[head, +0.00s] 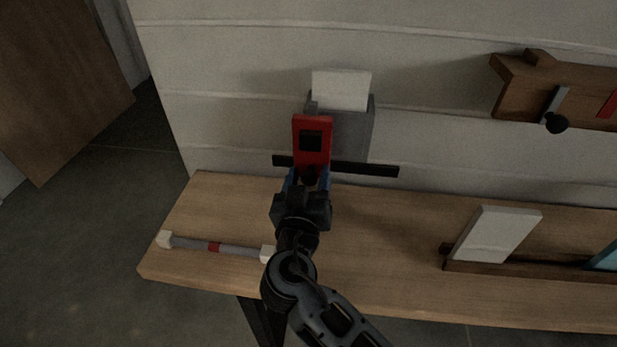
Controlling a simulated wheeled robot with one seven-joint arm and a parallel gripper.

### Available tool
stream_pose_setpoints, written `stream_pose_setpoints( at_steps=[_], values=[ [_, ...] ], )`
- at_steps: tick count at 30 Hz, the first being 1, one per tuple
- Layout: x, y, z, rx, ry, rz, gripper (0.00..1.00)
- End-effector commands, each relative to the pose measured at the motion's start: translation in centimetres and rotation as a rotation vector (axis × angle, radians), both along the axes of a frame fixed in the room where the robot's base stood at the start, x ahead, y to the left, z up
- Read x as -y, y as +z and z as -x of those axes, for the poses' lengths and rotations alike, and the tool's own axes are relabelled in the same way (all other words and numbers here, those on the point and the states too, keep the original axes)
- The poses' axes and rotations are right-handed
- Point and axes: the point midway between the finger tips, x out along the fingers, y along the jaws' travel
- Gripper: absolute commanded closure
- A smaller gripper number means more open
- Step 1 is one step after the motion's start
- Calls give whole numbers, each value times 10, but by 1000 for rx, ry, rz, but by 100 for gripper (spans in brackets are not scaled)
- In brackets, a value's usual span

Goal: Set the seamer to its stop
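A grey block-like device (352,130) stands against the pale wall at the back of the wooden bench. It seems to be the seamer, though no label shows. A red upright piece (311,134) with a black square window is in front of it, and a black bar (365,169) runs crosswise at its foot. My gripper (309,178) is at the lower end of the red piece, with blue fingertips on either side of a small dark knob-like part. Whether the fingers press on it cannot be told. My gripper hides the device's lower front.
A white panel (340,90) shows above the device. A white slab (492,234) leans in a wooden rack at right. A wooden wall board (520,88) carries a black knob.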

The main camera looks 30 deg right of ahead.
Motion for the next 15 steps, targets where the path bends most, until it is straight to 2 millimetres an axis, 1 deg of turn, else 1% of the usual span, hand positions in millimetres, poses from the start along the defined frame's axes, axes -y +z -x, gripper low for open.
stream_pose_setpoints(
  at_steps=[1, 2, 15],
  values=[
    [0, 0, 0, 0, 0, 0, 49],
    [0, 0, 0, 0, 0, 0, 52],
    [0, 0, 0, 0, 1, 0, 94]
  ],
)
